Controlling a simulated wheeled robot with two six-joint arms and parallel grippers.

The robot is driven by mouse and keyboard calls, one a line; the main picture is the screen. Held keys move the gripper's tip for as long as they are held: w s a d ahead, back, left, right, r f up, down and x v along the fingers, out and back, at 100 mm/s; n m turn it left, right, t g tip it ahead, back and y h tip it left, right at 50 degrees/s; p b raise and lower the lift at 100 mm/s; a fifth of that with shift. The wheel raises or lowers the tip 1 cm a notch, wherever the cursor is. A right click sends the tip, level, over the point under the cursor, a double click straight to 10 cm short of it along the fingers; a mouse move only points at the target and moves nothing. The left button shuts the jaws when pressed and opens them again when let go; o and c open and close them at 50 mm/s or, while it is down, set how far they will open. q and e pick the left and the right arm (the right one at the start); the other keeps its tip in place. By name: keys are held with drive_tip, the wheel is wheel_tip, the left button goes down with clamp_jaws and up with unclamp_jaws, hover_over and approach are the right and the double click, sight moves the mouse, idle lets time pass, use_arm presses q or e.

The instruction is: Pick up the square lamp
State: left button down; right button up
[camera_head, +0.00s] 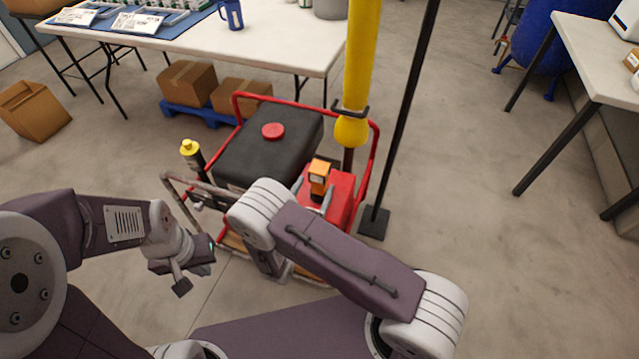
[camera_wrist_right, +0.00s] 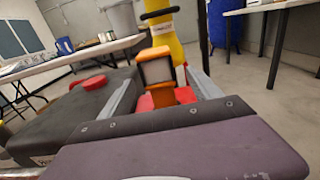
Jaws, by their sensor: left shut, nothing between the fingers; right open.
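The square lamp (camera_head: 319,175) is an orange box with a pale face, standing upright on the red part of the pump (camera_head: 344,196). In the right wrist view the lamp (camera_wrist_right: 156,68) stands ahead, between the two grey fingers of my right gripper (camera_wrist_right: 163,92). That gripper is open and I see no contact with the lamp. In the head view my right arm hides most of this gripper (camera_head: 313,192); its finger tips show beside the lamp's lower part. My left gripper (camera_head: 181,277) is shut and empty, over the floor left of the pump.
A black tank with a red cap (camera_head: 273,131) sits left of the lamp inside a red tube frame (camera_head: 240,108). A yellow column (camera_head: 360,70) and a black pole (camera_head: 405,110) rise behind. A white table (camera_head: 290,45) stands at the back.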

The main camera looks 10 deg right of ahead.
sight(316, 182)
drive_tip(key=b+x, duration=0.1)
drive_tip(key=x, duration=0.4)
drive_tip(key=shift+w, duration=0.2)
drive_tip(key=shift+r, duration=0.1)
clamp_jaws()
